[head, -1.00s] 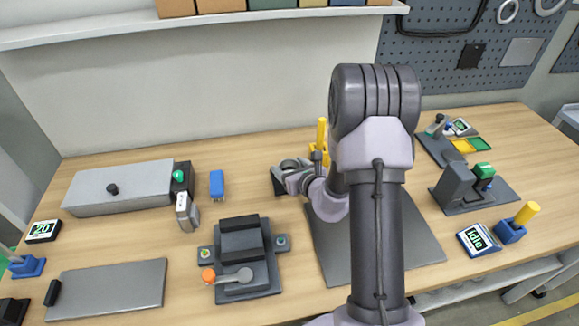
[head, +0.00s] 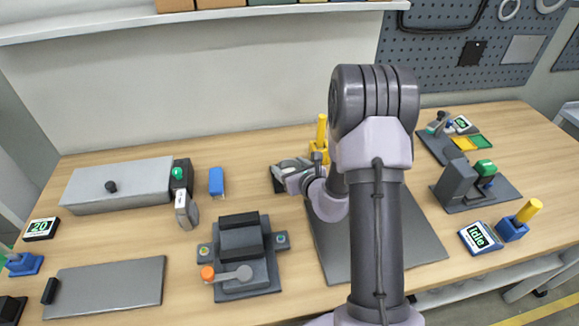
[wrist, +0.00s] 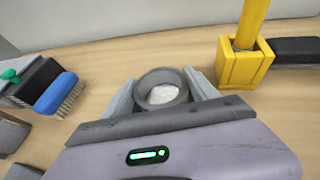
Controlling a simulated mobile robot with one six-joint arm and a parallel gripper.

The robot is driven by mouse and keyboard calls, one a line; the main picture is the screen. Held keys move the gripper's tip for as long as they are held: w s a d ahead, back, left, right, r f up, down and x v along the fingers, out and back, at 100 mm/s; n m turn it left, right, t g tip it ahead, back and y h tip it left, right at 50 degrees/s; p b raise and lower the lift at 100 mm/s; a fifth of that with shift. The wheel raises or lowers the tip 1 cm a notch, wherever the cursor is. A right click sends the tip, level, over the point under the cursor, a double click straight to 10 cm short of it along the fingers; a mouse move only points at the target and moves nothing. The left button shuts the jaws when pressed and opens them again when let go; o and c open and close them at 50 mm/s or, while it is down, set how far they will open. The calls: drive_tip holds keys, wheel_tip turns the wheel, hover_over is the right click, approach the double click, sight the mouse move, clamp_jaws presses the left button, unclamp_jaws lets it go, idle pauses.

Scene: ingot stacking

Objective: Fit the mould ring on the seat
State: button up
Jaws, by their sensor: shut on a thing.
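The mould ring (wrist: 162,90) is a short, round grey ring with a pale, whitish surface showing through its opening. My gripper (wrist: 162,95) is shut on it, with one grey finger against each side. In the head view my gripper (head: 285,168) is low over the back middle of the bench, partly behind my arm. A dark block (head: 277,184) shows just below and beside the fingers there. The seat cannot be made out for sure, and whether the ring touches anything beneath it is hidden.
A yellow holder (wrist: 245,62) stands close right of the ring. A blue brush (wrist: 58,95) is to the left. A dark clamp fixture (head: 240,262) with an orange-knobbed lever stands at the front. A grey plate (head: 425,240) lies partly under my arm. Wood between brush and ring is clear.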

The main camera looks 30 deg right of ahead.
drive_tip(key=shift+f+b, duration=0.35)
drive_tip(key=shift+f, duration=0.1)
drive_tip(key=o, duration=1.9)
drive_tip(key=p+v, duration=0.3)
drive_tip(key=v, duration=0.9)
drive_tip(key=shift+s+r, duration=0.15)
drive_tip(key=shift+r, duration=0.15)
drive_tip(key=p+v, duration=0.4)
drive_tip(key=p, duration=0.5)
drive_tip(key=shift+r, duration=0.25)
drive_tip(key=shift+s+p, duration=0.4)
drive_tip(key=shift+s, duration=0.1)
drive_tip(key=shift+f, duration=0.2)
